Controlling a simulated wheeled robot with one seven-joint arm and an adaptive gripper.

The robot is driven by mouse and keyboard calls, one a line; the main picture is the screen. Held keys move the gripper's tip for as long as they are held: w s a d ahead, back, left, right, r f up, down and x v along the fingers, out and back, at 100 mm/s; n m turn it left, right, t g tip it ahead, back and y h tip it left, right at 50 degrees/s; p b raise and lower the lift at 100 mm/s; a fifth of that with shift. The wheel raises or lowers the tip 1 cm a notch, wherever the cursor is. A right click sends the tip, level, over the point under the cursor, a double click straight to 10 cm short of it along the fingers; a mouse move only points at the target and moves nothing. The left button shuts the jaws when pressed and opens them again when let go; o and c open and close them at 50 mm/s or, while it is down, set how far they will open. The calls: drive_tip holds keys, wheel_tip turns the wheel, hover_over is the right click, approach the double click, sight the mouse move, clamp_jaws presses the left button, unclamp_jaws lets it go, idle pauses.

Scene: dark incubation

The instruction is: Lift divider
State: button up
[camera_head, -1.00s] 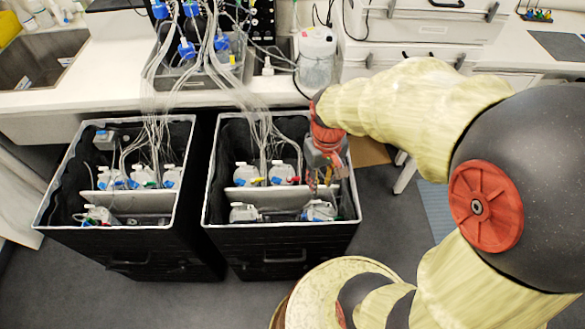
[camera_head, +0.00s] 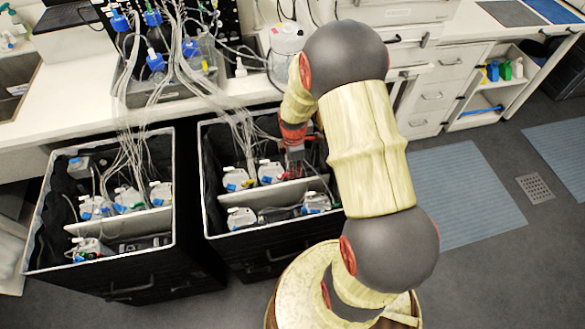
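A pale divider panel (camera_head: 268,194) stands across the inside of the right black bin (camera_head: 205,190), with white-capped bottles in front of and behind it. A similar divider (camera_head: 122,224) stands in the left black bin (camera_head: 172,200). My gripper (camera_head: 295,170) points down into the right bin, at the right part of its divider, close to the top edge. It is too small to tell whether the fingers touch the panel or are open or shut. My arm hides the right side of the right bin.
Bottles (camera_head: 271,172) stand close beside my gripper. Many clear tubes (camera_head: 130,140) run from the bins up to the bench (camera_head: 90,105), which holds blue-capped bottles. Open floor (camera_head: 500,235) lies to the right of my arm.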

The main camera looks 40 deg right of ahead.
sight(293, 182)
wheel_tip(293, 182, down, 10)
drive_tip(key=b, duration=0.6)
drive_tip(key=shift+r, duration=0.2)
drive_tip(key=c, duration=0.4)
clamp_jaws()
drive_tip(key=shift+r, duration=0.1)
wheel_tip(293, 182, up, 19)
drive_tip(key=p, duration=1.4)
idle(0.9)
